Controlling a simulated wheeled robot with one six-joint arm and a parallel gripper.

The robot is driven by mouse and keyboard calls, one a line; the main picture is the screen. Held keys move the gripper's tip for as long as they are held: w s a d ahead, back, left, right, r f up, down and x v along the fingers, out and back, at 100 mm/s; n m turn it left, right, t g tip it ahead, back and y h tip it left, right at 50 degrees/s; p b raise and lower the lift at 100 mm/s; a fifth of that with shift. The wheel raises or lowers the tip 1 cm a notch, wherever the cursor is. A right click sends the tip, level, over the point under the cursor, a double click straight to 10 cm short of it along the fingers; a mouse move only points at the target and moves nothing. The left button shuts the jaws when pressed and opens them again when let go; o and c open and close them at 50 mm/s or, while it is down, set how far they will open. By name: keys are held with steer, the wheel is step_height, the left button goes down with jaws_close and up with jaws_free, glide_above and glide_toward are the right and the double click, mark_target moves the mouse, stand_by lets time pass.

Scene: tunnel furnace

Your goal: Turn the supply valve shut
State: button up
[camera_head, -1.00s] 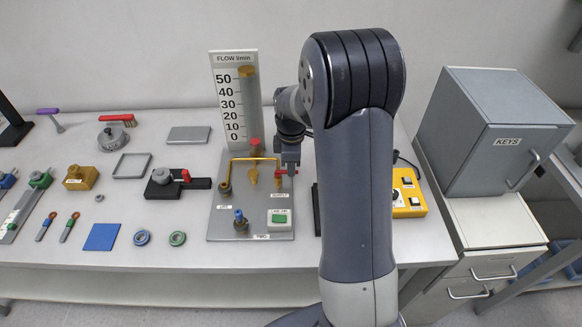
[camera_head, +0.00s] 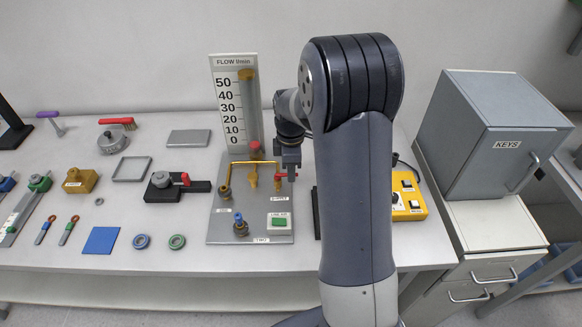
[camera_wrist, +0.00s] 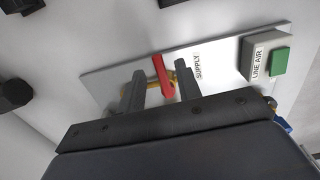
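The supply valve's red lever (camera_wrist: 164,76) shows in the wrist view beside the SUPPLY label (camera_wrist: 197,66) on the grey panel (camera_wrist: 105,80). My gripper (camera_wrist: 160,84) is open, with one finger on each side of the lever. A gap shows on the left of the lever; on the right I cannot tell whether the finger touches it. In the head view my gripper (camera_head: 291,176) is over the right side of the panel (camera_head: 250,217) and partly hides the valve. The flow gauge's (camera_head: 235,105) brass-coloured float stands above the 50 mark.
Another red knob (camera_head: 255,147) stands at the gauge's foot. The panel also bears a blue-topped fitting (camera_head: 240,223) and a green LINE AIR button (camera_head: 279,221). A yellow control box (camera_head: 408,195) sits to the right. Several tools and parts lie to the left.

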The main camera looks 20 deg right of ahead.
step_height(320, 180, up, 11)
steer(key=shift+b, duration=0.35)
stand_by(0.3)
steer(key=shift+f, duration=0.2)
step_height(320, 180, down, 11)
steer(key=shift+r+p, duration=0.1)
steer(key=shift+p, duration=0.3)
steer(key=shift+s, duration=0.1)
stand_by(0.3)
